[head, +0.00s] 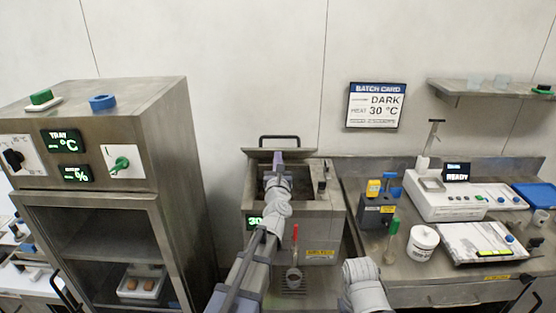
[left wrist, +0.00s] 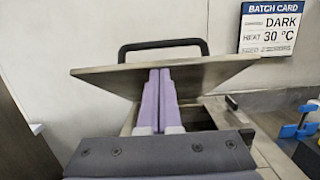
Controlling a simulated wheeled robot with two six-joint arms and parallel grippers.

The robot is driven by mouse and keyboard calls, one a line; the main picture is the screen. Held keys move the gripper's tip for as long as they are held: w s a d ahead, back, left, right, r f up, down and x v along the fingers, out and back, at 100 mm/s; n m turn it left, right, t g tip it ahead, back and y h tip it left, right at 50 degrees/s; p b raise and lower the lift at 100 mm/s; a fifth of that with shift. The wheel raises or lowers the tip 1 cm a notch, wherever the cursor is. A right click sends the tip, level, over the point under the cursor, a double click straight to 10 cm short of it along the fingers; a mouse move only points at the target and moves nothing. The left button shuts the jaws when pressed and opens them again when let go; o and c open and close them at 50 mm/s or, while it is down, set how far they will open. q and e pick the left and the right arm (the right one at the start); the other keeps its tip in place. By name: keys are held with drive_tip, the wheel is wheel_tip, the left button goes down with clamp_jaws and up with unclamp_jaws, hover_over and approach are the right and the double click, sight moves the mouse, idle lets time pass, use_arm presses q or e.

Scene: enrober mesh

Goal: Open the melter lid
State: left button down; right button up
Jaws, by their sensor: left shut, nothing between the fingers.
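The melter (head: 322,222) is a steel box in the middle of the head view, with a lit green display at its front. Its steel lid (head: 258,154) is raised and tilted at the back, its black bar handle (head: 280,138) uppermost. In the left wrist view the lid (left wrist: 210,75) stands across the picture with the handle (left wrist: 160,45) above it. My left gripper (head: 278,157) is shut and empty over the melter's opening. In the left wrist view its fingertips (left wrist: 160,72) reach the lid's near face; exact contact is unclear. My right gripper is out of view.
A steel cabinet (head: 190,180) stands left of the melter. A red-handled valve (head: 295,236) is on the melter's front. A bench at right holds a white READY machine (head: 450,200), a white tub (head: 423,243) and a dark grey block (head: 376,213). A batch card (head: 375,105) hangs behind.

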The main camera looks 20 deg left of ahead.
use_arm(q)
drive_tip(key=w+r+p, duration=0.2)
drive_tip(key=r+p, duration=0.1)
drive_tip(key=w+a+r+p, duration=0.1)
drive_tip(key=w+r+p, duration=0.1)
drive_tip(key=r, duration=0.1)
drive_tip(key=w+a+r+p, duration=0.1)
drive_tip(key=w+r+p, duration=0.1)
drive_tip(key=r+p, duration=0.1)
drive_tip(key=shift+w+p, duration=0.3)
drive_tip(key=shift+w, duration=0.1)
drive_tip(key=w+a+r+p, duration=0.2)
drive_tip(key=w+r+p, duration=0.3)
drive_tip(key=w, duration=0.3)
drive_tip(key=shift+w+a, duration=0.15)
drive_tip(key=shift+r, duration=0.1)
drive_tip(key=s+d+r+p, duration=0.1)
drive_tip(key=s, duration=0.5)
drive_tip(key=s+d+r+p, duration=0.2)
drive_tip(key=s, duration=0.4)
drive_tip(key=shift+s+d, duration=0.15)
drive_tip(key=shift+d, duration=0.15)
